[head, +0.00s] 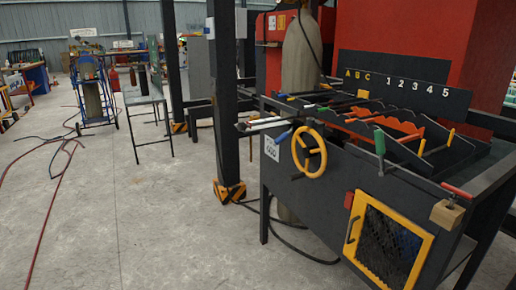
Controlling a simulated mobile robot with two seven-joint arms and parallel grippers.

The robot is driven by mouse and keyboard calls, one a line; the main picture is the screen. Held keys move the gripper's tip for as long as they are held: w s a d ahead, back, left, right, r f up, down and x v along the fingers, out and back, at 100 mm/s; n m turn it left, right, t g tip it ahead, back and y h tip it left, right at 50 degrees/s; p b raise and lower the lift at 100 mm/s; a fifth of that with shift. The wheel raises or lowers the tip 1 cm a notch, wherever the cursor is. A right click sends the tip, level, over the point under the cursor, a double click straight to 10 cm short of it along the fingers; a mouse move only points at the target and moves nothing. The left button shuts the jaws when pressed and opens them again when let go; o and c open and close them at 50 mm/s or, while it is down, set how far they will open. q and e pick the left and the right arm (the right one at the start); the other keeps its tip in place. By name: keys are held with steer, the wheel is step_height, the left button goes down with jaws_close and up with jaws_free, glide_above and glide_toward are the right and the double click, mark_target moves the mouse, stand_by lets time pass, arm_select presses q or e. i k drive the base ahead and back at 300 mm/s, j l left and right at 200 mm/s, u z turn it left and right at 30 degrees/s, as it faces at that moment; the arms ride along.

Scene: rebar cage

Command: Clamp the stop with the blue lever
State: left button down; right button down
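A short blue lever (283,137) sticks out at the left end of the dark workbench (345,180), just left of the yellow handwheel (294,150). It slants and lies close to the pale rods (264,122) that jut out left of the bench. I cannot make out the stop for certain among the parts by the lever. I cannot tell whether the lever is clamped or loose. Neither of my grippers is in view.
The bench also carries a green-handled lever (380,142), orange toothed racks (395,127), a red handle (457,190) and a yellow-framed mesh door (388,245). A dark post (226,110) stands left of it. Hoses cross the otherwise open floor at left.

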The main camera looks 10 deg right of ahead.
mark_target(282, 138)
steer(key=i+j, duration=0.2)
steer(key=j, duration=0.2)
steer(key=i+j, duration=0.2)
steer(key=j, duration=0.2)
steer(key=i+j, duration=0.2)
steer(key=j, duration=0.2)
steer(key=i+j, duration=0.2)
steer(key=j, duration=0.2)
steer(key=i+j, duration=0.2)
steer(key=j, duration=0.2)
steer(key=i+j, duration=0.45)
steer(key=j, duration=0.3)
steer(key=z, duration=2.95)
steer(key=i+j, duration=1.2)
